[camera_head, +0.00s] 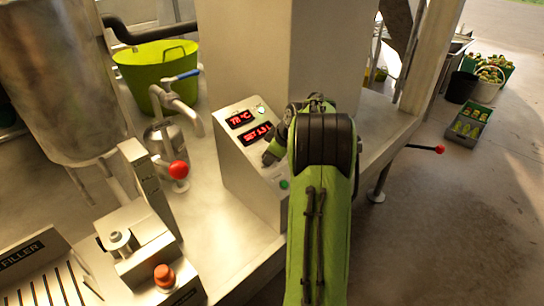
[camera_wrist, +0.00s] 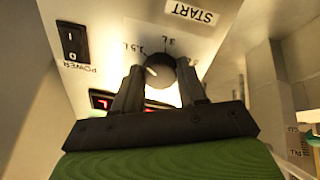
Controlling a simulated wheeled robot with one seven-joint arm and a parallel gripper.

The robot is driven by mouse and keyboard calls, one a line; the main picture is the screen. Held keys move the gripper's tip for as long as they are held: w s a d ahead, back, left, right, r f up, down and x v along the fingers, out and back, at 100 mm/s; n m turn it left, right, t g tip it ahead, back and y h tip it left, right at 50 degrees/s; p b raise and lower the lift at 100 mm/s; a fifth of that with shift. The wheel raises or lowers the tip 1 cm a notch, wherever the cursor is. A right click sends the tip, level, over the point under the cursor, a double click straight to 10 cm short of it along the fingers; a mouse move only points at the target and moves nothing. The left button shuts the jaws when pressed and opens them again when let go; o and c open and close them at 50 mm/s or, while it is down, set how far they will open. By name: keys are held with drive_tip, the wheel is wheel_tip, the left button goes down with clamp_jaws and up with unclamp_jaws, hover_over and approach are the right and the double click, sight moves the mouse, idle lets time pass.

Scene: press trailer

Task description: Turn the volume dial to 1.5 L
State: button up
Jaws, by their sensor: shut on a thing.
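The volume dial (camera_wrist: 161,68) is a dark round knob with a white pointer line, on the panel of the steel control box (camera_head: 235,170). My gripper (camera_wrist: 160,80) is shut on the dial, one dark finger on each side. The pointer lies on the dial's left side in the wrist view, roughly toward the 1.5 L label (camera_wrist: 132,48). The 3 L label (camera_wrist: 168,41) is above the dial, and a third label is partly hidden on the right. In the head view, the lower red display (camera_head: 257,134) seems to read SET 1.5 L. My arm hides the dial there.
A POWER switch (camera_wrist: 72,42) and a START label (camera_wrist: 191,12) flank the dial. A red-knobbed lever (camera_head: 179,169) and blue-handled tap (camera_head: 181,77) stand left of the box. A green tub (camera_head: 155,65) is behind.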

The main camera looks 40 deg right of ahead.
drive_tip(key=shift+n, duration=0.3)
idle(0.4)
drive_tip(key=o, duration=1.1)
drive_tip(key=shift+c, duration=0.2)
drive_tip(key=p+v, duration=0.3)
drive_tip(key=v, duration=1.2)
drive_tip(key=shift+s+r+p, duration=0.25)
drive_tip(key=shift+r+p, duration=0.05)
drive_tip(key=shift+p, duration=0.1)
